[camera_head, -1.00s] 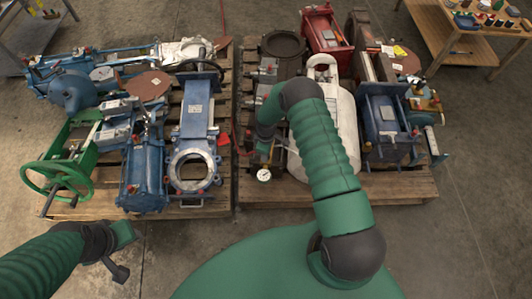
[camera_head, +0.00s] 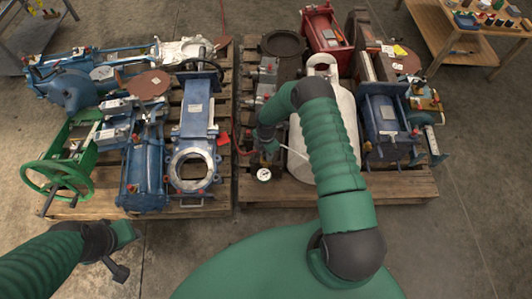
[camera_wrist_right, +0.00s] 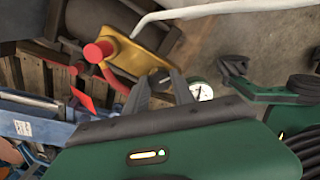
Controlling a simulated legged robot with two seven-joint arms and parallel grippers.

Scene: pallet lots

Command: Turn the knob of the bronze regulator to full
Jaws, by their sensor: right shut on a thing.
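In the right wrist view, a bronze-yellow body (camera_wrist_right: 135,57) with a red round knob (camera_wrist_right: 98,51) lies just beyond my right gripper (camera_wrist_right: 158,82). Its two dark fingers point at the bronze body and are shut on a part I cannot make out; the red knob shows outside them. A round white gauge (camera_wrist_right: 202,92) is beside the fingers. In the head view, my right gripper (camera_head: 268,148) is small and partly hidden among fittings above the gauge (camera_head: 264,174). My left gripper (camera_head: 119,252) hangs in front of the left pallet, clear of the equipment; its finger gap is unclear.
A white curved rod or hose (camera_wrist_right: 215,10) crosses above the bronze body. The left pallet (camera_head: 105,207) is crowded. Floor in front is clear.

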